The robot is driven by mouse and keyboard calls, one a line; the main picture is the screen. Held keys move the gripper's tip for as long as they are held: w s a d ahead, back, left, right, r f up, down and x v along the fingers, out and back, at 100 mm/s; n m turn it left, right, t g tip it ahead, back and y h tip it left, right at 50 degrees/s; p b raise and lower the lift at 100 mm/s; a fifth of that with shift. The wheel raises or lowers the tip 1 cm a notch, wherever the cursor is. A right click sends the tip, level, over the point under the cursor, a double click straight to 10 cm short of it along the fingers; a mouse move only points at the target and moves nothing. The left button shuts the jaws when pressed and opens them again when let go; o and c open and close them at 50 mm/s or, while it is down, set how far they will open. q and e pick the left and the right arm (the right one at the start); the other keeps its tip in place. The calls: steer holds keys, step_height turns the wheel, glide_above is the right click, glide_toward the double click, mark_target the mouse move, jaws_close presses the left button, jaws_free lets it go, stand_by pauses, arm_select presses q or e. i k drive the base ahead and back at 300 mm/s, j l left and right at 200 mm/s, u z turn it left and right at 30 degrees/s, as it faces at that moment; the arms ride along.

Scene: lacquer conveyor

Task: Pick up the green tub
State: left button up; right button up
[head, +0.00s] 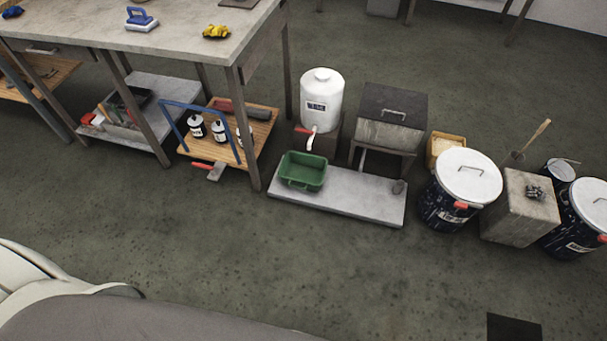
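The green tub (303,170) is a small rectangular open container. It sits upright on the left part of a low grey slab (352,205) on the floor, just in front of a white canister with a red-handled spout. The tub looks empty. Neither of my grippers shows in the head view.
The white canister (321,95) stands behind the tub, its spout close to the tub's back edge. A workbench (150,35) stands at left, one leg near the slab. A dark-lidded box (390,115) is behind the slab. Lidded drums (462,190) stand right. Floor in front is clear.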

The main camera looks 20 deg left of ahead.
mark_target(302, 172)
steer(key=i+l+u, duration=0.3)
steer(key=i, duration=0.25)
steer(key=i+l+u, duration=0.25)
steer(key=i+l, duration=0.2)
steer(key=l, duration=0.15)
